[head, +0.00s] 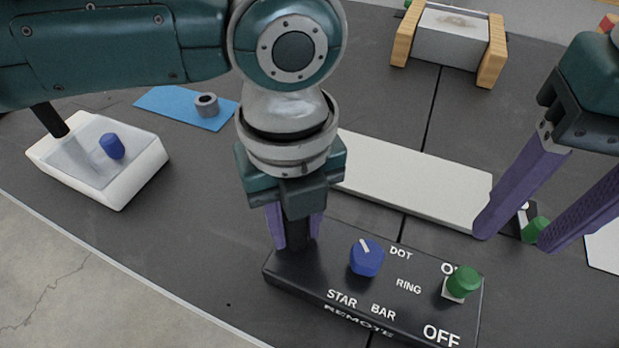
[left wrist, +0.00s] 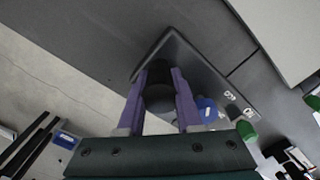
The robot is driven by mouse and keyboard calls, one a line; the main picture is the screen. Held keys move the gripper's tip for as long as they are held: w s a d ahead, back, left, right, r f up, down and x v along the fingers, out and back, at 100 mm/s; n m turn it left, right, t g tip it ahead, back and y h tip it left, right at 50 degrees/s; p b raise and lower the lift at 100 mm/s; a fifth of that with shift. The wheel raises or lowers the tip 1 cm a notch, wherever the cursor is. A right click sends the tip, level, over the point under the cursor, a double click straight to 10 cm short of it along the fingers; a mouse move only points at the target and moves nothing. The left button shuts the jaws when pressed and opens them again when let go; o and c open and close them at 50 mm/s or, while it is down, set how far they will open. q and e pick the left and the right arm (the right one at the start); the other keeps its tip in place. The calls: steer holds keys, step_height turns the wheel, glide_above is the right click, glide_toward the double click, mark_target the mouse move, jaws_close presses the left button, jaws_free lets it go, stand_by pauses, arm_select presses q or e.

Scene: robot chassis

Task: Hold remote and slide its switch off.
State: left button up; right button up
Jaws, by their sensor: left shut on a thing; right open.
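The black remote (head: 320,265) lies on the dark table in the head view. It has a blue dial (head: 366,258) among the labels DOT, RING, BAR and STAR. Its green switch (head: 463,281) sits beside the partly hidden ON label, with OFF further toward the front. My left gripper (head: 297,240) points down and is shut on a dark grip at the remote's left end. The left wrist view shows the fingers (left wrist: 160,95) on either side of this dark part. My right gripper (head: 515,240) is open and empty, above and right of the switch, apart from the remote.
A white bar (head: 415,180) lies behind the remote. A white tray (head: 125,190) with a blue piece (head: 112,146) stands at the left. A grey ring (head: 206,105) rests on a blue mat (head: 165,102). A wood-sided block (head: 450,38) stands at the back. Another green piece (head: 534,229) shows between my right fingers.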

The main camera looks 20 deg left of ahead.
stand_by(1.4)
steer(key=c, duration=0.6)
steer(key=shift+w+d+m, duration=0.15)
steer(key=shift+w+m, duration=0.15)
steer(key=shift+w, duration=0.1)
steer(key=shift+c, duration=0.7)
steer(key=w+d+m, duration=0.1)
steer(key=w+m, duration=0.1)
steer(key=w+d+m+g, duration=0.1)
steer(key=w+d+m, duration=0.1)
steer(key=w+d+m+y, duration=0.1)
steer(key=w+d+m, duration=0.1)
steer(key=shift+w+r+m+g, duration=0.15)
steer(key=shift+r+m+g, duration=0.15)
steer(key=shift+m, duration=0.1)
jaws_close()
steer(key=shift+w+d+f+m+g+y, duration=0.2)
steer(key=shift+d+m+g+y, duration=0.25)
steer(key=shift+m, duration=0.45)
steer(key=shift+d, duration=0.1)
